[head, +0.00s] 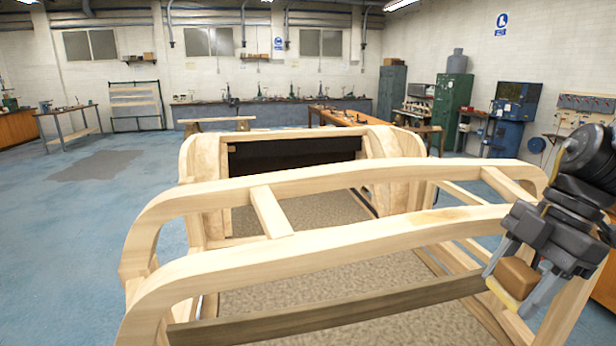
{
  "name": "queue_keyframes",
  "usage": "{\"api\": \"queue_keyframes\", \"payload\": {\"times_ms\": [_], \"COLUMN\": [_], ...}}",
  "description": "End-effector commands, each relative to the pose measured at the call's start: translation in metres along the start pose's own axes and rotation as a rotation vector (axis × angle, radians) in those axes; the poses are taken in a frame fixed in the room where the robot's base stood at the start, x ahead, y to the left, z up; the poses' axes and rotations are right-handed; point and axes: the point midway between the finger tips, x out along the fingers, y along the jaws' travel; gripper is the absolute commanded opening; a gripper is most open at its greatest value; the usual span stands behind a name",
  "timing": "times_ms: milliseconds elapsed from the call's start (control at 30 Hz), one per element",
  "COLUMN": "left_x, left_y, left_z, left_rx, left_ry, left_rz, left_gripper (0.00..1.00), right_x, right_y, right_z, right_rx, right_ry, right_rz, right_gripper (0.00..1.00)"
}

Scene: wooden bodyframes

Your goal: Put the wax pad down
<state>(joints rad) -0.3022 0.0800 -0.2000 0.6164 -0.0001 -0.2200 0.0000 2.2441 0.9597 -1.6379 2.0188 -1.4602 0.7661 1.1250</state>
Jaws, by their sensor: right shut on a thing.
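My right gripper (515,289) is at the right side, pointing down, in front of the right end of the wooden bodyframe (320,249). It is shut on a small tan-brown block, which I take to be the wax pad (517,275). A yellow strip shows at the block's lower left edge. The pad appears held in the air; I cannot tell whether it touches the frame behind it. A slightly darker yellow patch (447,215) marks the near upper rail. My left gripper is not in view.
The frame's curved rails and crosspieces fill the middle and the near right. A wooden workbench (342,117) stands behind it. A green cabinet (453,108) and a blue machine (511,118) stand at the back right. The blue floor (70,240) is open on the left.

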Motion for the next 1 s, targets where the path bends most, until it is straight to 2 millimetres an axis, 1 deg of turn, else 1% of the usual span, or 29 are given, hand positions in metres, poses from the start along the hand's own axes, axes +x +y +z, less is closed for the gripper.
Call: {"api": "queue_keyframes", "payload": {"times_ms": [33,200,267,333,467,600,700,833,1000], "left_x": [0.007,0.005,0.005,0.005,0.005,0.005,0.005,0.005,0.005], "left_y": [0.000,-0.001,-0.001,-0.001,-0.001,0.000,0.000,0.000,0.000], "left_z": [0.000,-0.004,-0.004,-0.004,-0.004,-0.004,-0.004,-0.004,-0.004], "left_rx": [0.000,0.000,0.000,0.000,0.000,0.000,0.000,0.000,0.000], "left_ry": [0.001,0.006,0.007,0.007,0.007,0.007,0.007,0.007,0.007], "left_rz": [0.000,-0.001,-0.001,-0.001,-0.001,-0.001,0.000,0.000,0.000], "left_gripper": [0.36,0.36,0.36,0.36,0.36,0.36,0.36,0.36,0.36], "right_x": [0.006,0.006,0.010,0.019,0.044,0.076,0.097,0.117,0.133], "right_y": [0.000,0.001,0.003,0.007,0.019,0.035,0.044,0.052,0.057], "right_z": [0.002,0.002,0.003,0.005,0.007,0.006,0.003,-0.003,-0.008], "right_rx": [-0.001,0.012,0.042,0.108,0.324,0.624,0.820,1.025,1.191], "right_ry": [0.000,0.000,-0.001,-0.001,-0.002,-0.004,-0.004,-0.004,-0.002], "right_rz": [0.001,0.005,0.018,0.043,0.133,0.260,0.343,0.431,0.498], "right_gripper": [0.19,0.19,0.19,0.19,0.19,0.19,0.19,0.19,0.19]}}
